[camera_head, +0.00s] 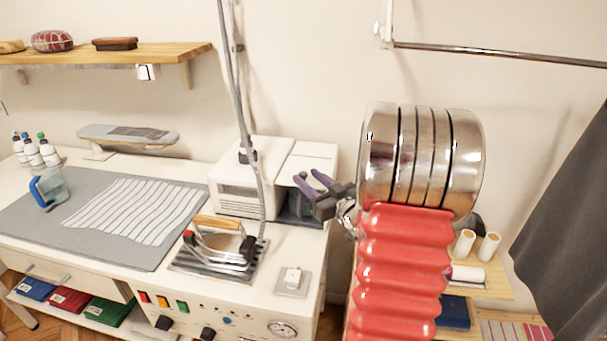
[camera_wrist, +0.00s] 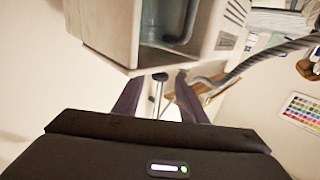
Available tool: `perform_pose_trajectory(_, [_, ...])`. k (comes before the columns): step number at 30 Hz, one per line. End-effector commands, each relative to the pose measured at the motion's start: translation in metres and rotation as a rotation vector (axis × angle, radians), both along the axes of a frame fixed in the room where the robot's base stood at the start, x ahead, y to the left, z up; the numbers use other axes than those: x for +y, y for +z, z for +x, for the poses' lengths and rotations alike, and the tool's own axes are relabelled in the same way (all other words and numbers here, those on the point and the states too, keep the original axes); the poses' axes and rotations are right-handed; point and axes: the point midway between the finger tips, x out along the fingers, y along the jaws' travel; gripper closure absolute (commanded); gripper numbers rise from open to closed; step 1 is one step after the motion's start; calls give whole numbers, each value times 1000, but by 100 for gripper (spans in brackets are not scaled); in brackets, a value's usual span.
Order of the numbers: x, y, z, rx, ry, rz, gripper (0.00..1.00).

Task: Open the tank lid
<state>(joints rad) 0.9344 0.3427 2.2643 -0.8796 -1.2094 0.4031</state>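The white steam unit (camera_head: 238,190) stands at the back right of the worktop. Its right section has a white top panel (camera_head: 312,158), probably the tank lid, lying level with the rest of the top. Below it is a dark, partly see-through tank (camera_head: 292,208) in an open-fronted bay. My gripper (camera_head: 306,177) is open and empty, its purple fingers in front of the right section. In the wrist view, the fingers (camera_wrist: 156,80) are apart just short of the unit's edge (camera_wrist: 115,50), with the glassy tank (camera_wrist: 165,40) beyond. I cannot tell whether they touch.
An iron (camera_head: 218,245) rests on its stand left of my gripper, and its grey hose (camera_head: 238,80) rises beside the unit. A striped cloth (camera_head: 135,210) lies on the grey mat. A white switch block (camera_head: 292,280) sits near the front. Wooden shelves (camera_head: 490,290) stand right.

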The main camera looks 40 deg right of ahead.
Motion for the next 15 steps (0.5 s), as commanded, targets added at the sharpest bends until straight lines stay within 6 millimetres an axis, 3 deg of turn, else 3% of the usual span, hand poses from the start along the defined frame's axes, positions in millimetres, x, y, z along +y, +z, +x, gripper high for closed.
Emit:
perform_pose_trajectory(6, [-3, 0, 27, 0, 2, 0, 62])
perform_pose_trajectory(15, [-4, 0, 35, -1, 0, 1, 62])
